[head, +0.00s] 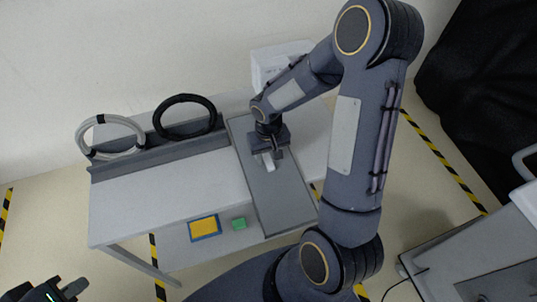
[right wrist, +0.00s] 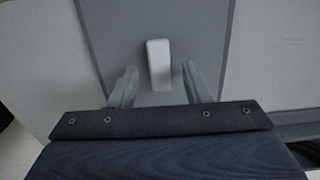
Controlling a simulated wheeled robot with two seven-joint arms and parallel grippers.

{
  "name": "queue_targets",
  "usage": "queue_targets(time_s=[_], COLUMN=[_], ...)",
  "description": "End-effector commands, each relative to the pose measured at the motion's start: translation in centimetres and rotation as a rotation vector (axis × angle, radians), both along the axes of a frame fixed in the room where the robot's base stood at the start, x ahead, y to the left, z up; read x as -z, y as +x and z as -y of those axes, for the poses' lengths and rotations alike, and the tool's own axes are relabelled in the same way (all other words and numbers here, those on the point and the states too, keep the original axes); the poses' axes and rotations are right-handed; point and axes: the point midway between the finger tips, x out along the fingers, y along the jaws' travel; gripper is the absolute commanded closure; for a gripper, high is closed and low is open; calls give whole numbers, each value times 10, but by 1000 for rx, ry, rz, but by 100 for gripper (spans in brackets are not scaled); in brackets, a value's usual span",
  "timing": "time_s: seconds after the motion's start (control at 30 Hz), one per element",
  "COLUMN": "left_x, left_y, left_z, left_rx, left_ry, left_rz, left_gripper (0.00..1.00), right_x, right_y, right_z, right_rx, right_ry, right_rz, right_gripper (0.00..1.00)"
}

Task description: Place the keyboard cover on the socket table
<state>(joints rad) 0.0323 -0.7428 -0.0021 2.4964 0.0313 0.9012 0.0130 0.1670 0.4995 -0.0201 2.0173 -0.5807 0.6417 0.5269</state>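A flat grey panel with a raised rim, which looks like the keyboard cover (head: 287,203), lies on the right part of a white table (head: 130,208). A white upright handle (right wrist: 158,63) stands on the panel. My right gripper (head: 268,160) is above the panel at the handle. In the right wrist view its two fingers (right wrist: 160,86) are apart, one on each side of the handle, with gaps showing. My left gripper (head: 67,288) is at the bottom left corner, empty, its fingers apparently apart. I cannot tell which surface is the socket table.
A white cable coil (head: 110,153) and a black cable coil (head: 185,135) rest on a grey ledge (head: 160,155) at the table's back. A yellow and blue plate (head: 204,228) and a green block (head: 239,223) are at its front. Another cart (head: 455,275) stands lower right.

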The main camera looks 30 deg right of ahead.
Motion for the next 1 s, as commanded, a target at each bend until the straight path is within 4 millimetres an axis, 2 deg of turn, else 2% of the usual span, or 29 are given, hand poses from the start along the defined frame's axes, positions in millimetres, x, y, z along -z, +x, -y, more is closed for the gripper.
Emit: queue_targets(time_s=[0.23,0.37,0.47,0.8,1.0], left_x=[-1,-6,-4,-3,-3], left_y=[0,0,0,0,0], left_z=[0,0,0,0,0], left_rx=[0,0,0,0,0], left_ry=[0,0,0,0,0], left_rz=[0,0,0,0,0], left_gripper=[100,100,100,100,100], right_x=[-1,-9,-24,-96,-120], right_y=[0,1,2,1,1], right_z=[0,0,0,0,0], right_rx=[0,0,1,0,0], right_ry=[0,-1,-2,0,0], right_rz=[0,3,8,7,3], right_gripper=[57,57,57,57,57])
